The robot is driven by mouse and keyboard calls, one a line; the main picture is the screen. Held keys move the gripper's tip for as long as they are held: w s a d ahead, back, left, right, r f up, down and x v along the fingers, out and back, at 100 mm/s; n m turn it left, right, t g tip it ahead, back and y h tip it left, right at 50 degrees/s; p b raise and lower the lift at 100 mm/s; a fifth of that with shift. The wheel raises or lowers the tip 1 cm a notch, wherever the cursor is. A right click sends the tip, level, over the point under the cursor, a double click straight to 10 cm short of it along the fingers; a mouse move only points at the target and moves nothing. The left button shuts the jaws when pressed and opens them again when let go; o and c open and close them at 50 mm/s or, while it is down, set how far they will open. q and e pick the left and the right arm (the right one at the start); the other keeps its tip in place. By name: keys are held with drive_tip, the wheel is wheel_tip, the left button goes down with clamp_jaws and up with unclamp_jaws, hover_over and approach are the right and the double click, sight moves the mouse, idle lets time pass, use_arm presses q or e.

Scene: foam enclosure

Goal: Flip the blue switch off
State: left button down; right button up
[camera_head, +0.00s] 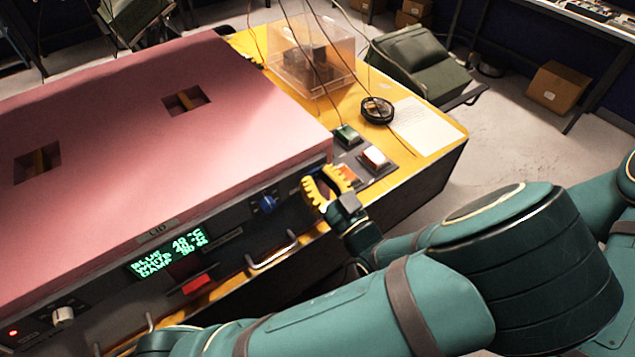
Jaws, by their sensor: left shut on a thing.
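A small blue switch (267,204), like a knob, sits on the dark front panel (222,240) of the enclosure, below the pink lid. My left gripper (326,187), with yellow toothed fingers, is at the panel's right end, to the right of the blue switch and apart from it in the picture. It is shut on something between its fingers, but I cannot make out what. Whether the blue switch is on or off is too small to tell. My right gripper is not in view.
The pink lid (150,130) covers the enclosure's top. A green button (347,135) and a white button (374,157) sit close beyond my gripper. A black ring-shaped object (377,110), a paper sheet (426,127) and a clear box (311,58) occupy the yellow tabletop (450,150). A metal handle (272,252) protrudes in front.

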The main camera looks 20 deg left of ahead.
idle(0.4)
use_arm(q)
drive_tip(key=c, duration=0.8)
unclamp_jaws()
drive_tip(key=shift+f+v, duration=0.15)
drive_tip(key=shift+v, duration=2.85)
drive_tip(key=shift+f+v, duration=0.15)
drive_tip(key=shift+v, duration=2.8)
